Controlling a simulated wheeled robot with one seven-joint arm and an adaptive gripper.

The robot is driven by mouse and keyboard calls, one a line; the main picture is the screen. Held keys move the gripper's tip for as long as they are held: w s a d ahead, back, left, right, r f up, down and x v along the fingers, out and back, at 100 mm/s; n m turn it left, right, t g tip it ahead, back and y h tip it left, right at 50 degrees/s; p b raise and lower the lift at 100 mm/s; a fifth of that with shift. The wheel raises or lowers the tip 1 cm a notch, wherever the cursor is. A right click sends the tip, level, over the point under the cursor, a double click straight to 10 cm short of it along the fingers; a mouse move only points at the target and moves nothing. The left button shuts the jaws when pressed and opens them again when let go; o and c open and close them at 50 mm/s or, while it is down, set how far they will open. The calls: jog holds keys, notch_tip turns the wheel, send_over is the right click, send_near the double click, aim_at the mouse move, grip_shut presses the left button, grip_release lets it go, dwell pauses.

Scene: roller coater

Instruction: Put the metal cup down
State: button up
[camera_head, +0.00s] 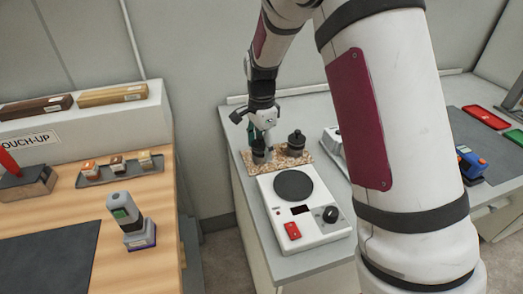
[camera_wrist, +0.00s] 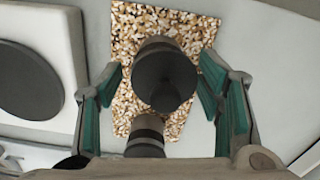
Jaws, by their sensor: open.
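A dark metal cup (camera_wrist: 160,62) with a round knob-like top shows between my fingers in the wrist view. In the head view this cup (camera_head: 260,156) is partly hidden by my gripper (camera_head: 264,128) and appears upright on the speckled cork mat (camera_head: 322,165). My gripper, also in the wrist view (camera_wrist: 160,98), is open, its teal finger pads on either side of the cup. A second dark, knobbed vessel (camera_head: 296,144) stands on the mat to the right. It also shows in the wrist view (camera_wrist: 146,138), partly hidden by my gripper's body.
A white device (camera_head: 326,218) with a dark round plate (camera_head: 293,185), a knob and a red switch stands in front of the mat. Another pale device (camera_head: 334,143) is to the right, partly behind my arm. The wooden bench at left holds a small tray (camera_head: 122,169) and a handheld device (camera_head: 126,214).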

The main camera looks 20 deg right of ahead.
notch_tip(320, 180, up, 10)
jog(key=shift+s+r, duration=0.25)
jog(key=shift+r, duration=0.3)
jog(key=s+d+r+n+t, duration=0.1)
jog(key=s+r+n, duration=0.35)
jog(key=s, duration=0.35)
jog(key=s+r+n+t, duration=0.1)
jog(key=s+r+n, duration=0.2)
jog(key=s+r, duration=0.35)
jog(key=s+f+n+t, duration=0.1)
jog(key=s+n, duration=0.3)
jog(key=s, duration=0.4)
jog(key=s+f+n+t, duration=0.1)
jog(key=s+n, duration=0.3)
jog(key=s, duration=0.5)
jog(key=shift+d+f+n, duration=0.25)
jog(key=shift+f+n, duration=0.1)
jog(key=shift+f, duration=0.4)
jog(key=shift+s, duration=0.1)
